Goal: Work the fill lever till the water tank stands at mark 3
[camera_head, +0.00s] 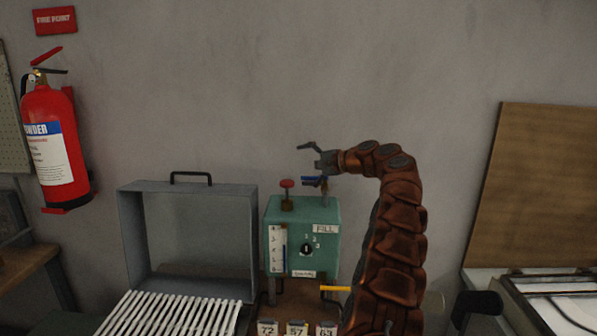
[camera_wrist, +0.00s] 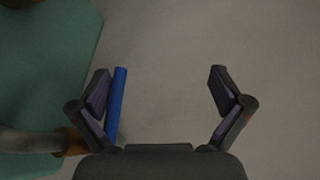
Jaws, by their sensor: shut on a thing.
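The green water tank (camera_head: 325,210) stands on the bench, with a FILL label and a dial on its front. Its white gauge (camera_head: 278,248) shows a blue column reaching about mid-height; the small marks are too blurred to read the level exactly. The blue fill lever (camera_head: 312,180) is at the tank's top right and also shows in the wrist view (camera_wrist: 118,100).
A red knob (camera_head: 287,184) stands on the tank's top left. A grey open box (camera_head: 187,188) and a white slatted rack (camera_head: 172,314) are to the left. A yellow rod (camera_head: 336,288) juts out below the tank. A wooden board (camera_head: 540,180) leans at right.

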